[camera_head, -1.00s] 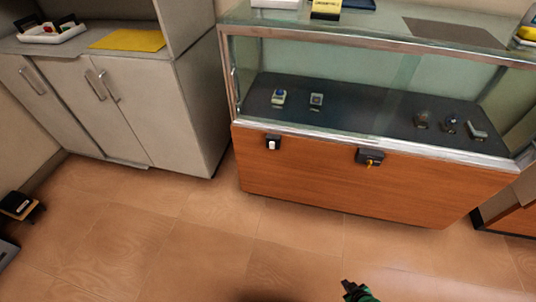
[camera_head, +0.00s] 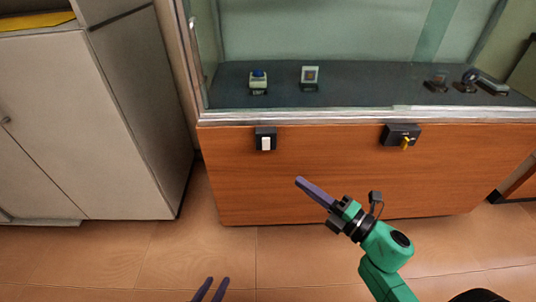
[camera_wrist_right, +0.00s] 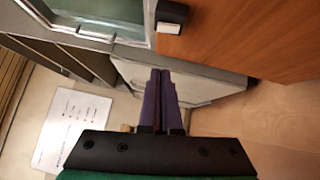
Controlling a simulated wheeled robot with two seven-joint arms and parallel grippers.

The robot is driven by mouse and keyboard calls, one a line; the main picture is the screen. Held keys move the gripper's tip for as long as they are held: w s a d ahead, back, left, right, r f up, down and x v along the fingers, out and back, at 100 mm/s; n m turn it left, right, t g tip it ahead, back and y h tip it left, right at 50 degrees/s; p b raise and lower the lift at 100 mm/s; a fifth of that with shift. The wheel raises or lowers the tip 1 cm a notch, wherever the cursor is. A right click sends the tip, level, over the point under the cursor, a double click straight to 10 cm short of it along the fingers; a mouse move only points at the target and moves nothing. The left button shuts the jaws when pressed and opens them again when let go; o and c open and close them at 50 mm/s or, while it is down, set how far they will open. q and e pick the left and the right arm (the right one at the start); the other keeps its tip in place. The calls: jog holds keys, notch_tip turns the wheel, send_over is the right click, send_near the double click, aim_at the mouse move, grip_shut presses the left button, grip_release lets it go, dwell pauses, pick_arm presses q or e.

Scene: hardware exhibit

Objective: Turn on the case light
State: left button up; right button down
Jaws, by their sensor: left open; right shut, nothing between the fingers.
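A glass display case (camera_head: 350,30) stands on an orange wood base (camera_head: 310,170). A black switch box with a white rocker (camera_head: 265,141) is on the left of the base front, under the metal trim; it also shows at the top of the right wrist view (camera_wrist_right: 169,27). My right gripper (camera_head: 299,181) is shut and empty, below and right of the switch and apart from it; its purple fingers lie together in the right wrist view (camera_wrist_right: 160,75). My left gripper (camera_head: 212,287) is open and empty at the bottom edge of the head view.
A black box with a yellow key-like part (camera_head: 402,136) is on the base front, right of the switch. Several small items rest inside the case. A pale cabinet (camera_head: 95,120) stands left. Open floor (camera_head: 130,260) lies in front.

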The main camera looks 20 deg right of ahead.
jog(key=b, duration=0.1)
send_near(266, 144)
jog(key=w+a, duration=0.1)
jog(key=a, duration=0.4)
jog(key=w, duration=0.1)
jog(key=w+r, duration=0.1)
jog(key=w+d, duration=0.1)
jog(key=w, duration=0.1)
jog(key=shift+r+b, duration=0.2)
jog(key=shift+b, duration=0.1)
jog(key=shift+r, duration=0.1)
